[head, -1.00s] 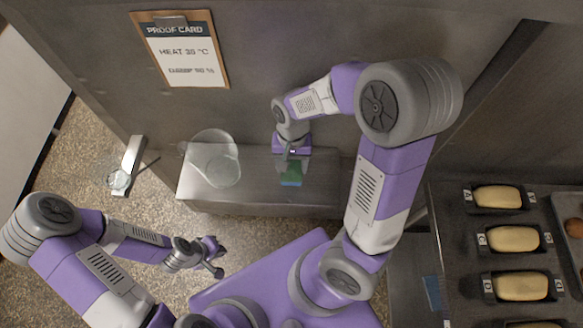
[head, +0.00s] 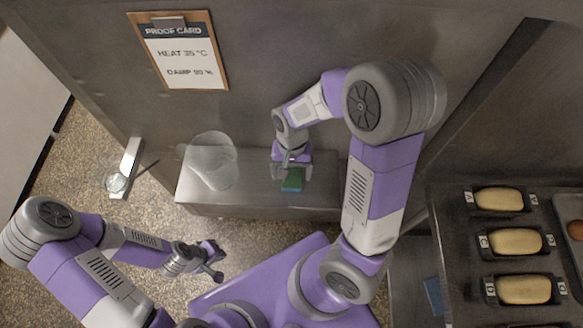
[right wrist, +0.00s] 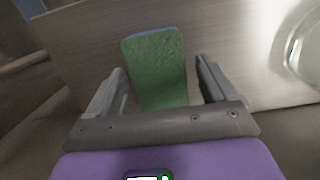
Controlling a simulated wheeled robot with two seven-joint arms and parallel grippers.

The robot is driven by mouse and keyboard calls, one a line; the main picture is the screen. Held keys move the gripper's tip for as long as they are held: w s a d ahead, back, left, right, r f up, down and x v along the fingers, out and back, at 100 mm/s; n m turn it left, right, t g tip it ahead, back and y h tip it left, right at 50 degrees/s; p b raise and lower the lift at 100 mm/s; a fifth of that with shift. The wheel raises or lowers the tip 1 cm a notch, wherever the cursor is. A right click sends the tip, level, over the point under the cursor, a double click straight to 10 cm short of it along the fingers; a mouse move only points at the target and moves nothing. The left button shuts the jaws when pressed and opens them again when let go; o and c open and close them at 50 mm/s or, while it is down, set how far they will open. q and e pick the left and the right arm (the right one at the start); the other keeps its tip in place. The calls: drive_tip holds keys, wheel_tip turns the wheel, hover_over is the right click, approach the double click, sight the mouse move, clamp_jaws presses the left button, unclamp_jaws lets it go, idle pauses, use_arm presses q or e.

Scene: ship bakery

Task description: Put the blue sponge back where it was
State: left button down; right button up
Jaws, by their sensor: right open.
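The sponge (head: 292,181) lies on the steel ledge (head: 240,195) below the wall in the head view, green on top with a thin blue edge. In the right wrist view the sponge (right wrist: 158,65) shows its green face between the fingers, with a gap on each side. My right gripper (head: 291,173) is open around the sponge, and its two fingers (right wrist: 163,80) stand apart in the right wrist view. My left gripper (head: 216,260) hangs low at the left, away from the sponge; its fingers are too small to judge.
A clear round container (head: 211,162) stands on the ledge left of the sponge. A proof card (head: 180,55) hangs on the wall above. Several loaf tins (head: 515,242) sit on the right counter. A flat blue item (head: 433,294) lies at lower right.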

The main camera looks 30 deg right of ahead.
wheel_tip(320, 180, up, 12)
drive_tip(key=w+p, duration=0.1)
drive_tip(key=p, duration=0.1)
drive_tip(key=shift+w+d+p, duration=0.3)
drive_tip(key=shift+d, duration=0.15)
drive_tip(key=shift+s, duration=0.1)
